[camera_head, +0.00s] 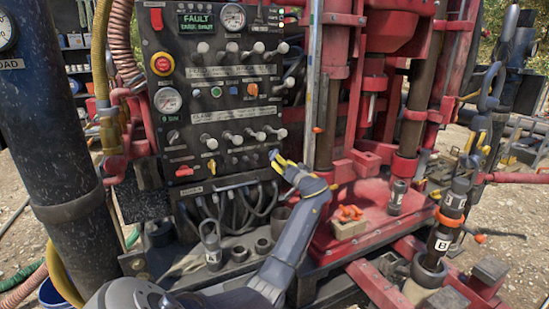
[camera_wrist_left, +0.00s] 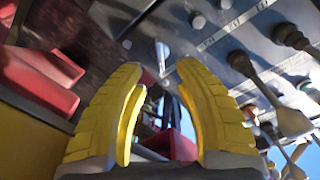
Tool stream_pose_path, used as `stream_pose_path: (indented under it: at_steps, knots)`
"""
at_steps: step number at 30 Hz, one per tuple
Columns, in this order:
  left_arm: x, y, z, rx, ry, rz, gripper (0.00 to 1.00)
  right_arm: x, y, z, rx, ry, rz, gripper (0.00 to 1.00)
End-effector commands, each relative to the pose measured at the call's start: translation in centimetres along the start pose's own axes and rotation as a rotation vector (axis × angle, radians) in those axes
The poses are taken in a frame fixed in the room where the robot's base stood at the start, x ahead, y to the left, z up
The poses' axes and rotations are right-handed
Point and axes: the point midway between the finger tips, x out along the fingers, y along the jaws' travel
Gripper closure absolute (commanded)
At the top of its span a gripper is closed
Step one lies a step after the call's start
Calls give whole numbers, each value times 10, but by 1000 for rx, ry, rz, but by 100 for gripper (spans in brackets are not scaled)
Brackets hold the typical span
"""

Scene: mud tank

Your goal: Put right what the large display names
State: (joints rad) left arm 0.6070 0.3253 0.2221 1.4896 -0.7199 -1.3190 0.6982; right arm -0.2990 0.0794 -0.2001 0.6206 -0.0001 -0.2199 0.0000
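The display (camera_head: 202,22) at the top of the dark control panel (camera_head: 222,100) reads "FAULT" in green. Its second line is too small to read surely. The panel bears rows of pale-knobbed levers (camera_head: 228,57), gauges, a red mushroom button (camera_head: 162,64) and small coloured switches. My left gripper (camera_head: 283,164) is at the panel's lower right edge, beside a pale knob (camera_head: 273,155). In the left wrist view its yellow fingers (camera_wrist_left: 160,75) are apart, with nothing held between them. Whether they touch the knob is unclear. My right gripper is not in view.
Red rig framework (camera_head: 360,160) rises close to the right of my left gripper. A thick dark post (camera_head: 50,130) and hoses stand left. Several dark fittings and tubes stand below the panel. A tube marked B (camera_head: 439,240) stands at right. Orange parts (camera_head: 350,212) lie on a block.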

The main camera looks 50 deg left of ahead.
Motion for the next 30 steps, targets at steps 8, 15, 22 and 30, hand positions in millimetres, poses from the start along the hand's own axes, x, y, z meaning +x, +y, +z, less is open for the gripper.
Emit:
stream_pose_path:
  at_steps: [8,15,22,30]
  knots:
    - [46,-1,0,3,0,-1,68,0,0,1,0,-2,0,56]
    - [69,1,0,1,0,1,68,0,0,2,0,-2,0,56]
    - [77,1,0,1,0,2,68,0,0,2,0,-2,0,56]
    - [78,1,0,1,0,2,68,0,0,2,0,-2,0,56]
